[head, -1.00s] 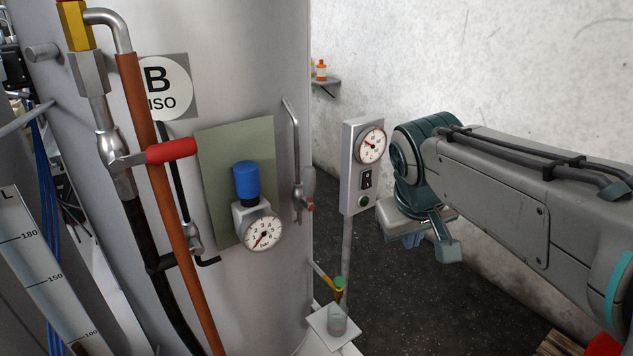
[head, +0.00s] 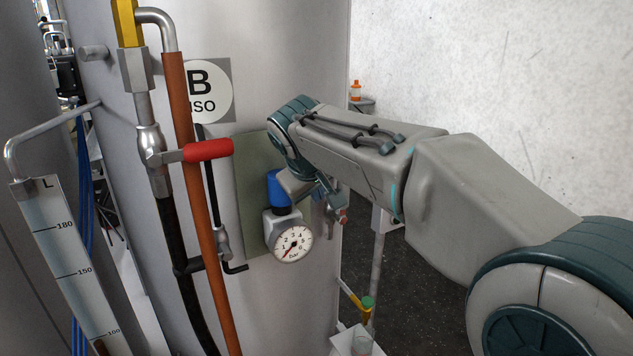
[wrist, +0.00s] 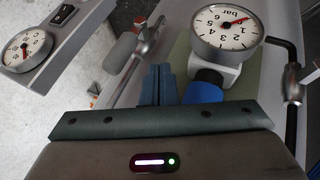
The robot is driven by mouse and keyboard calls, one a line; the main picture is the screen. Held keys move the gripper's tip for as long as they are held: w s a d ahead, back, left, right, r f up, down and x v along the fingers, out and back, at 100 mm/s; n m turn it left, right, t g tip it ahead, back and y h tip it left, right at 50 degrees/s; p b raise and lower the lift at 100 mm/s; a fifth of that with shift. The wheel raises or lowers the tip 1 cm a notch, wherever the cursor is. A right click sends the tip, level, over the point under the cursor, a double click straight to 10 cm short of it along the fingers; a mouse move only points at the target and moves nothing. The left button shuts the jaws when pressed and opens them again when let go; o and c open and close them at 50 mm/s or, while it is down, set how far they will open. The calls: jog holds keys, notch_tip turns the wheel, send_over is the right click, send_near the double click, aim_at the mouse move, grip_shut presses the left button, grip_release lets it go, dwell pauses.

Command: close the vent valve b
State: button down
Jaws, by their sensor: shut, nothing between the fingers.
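No label naming vent valve b is readable. A small metal valve (head: 331,215) with a grey lever and a red end sits on the B tank's right side, partly hidden by my gripper. In the wrist view this valve (wrist: 147,42) and its grey lever (wrist: 122,55) lie just left of my fingers. My gripper (head: 325,195) is shut and empty, between that valve and the blue knob (head: 277,190); its fingers also show in the wrist view (wrist: 158,85). I cannot tell whether they touch the lever. A red-handled valve (head: 208,150) on the left has its handle roughly level.
A dial gauge (head: 292,244) sits below the blue knob, close to my gripper. A brown pipe (head: 190,170) and black hose run down the left of the tank. A gauge box (wrist: 45,45) stands on the wrist view's left. A small cup (head: 362,342) stands low on a shelf.

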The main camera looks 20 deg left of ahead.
jog(key=w+d+f+p, duration=0.1)
jog(key=w+f, duration=0.1)
jog(key=w, duration=0.3)
jog(key=shift+w+d+f, duration=0.25)
jog(key=shift+d+f, duration=0.1)
jog(key=shift+r, duration=0.1)
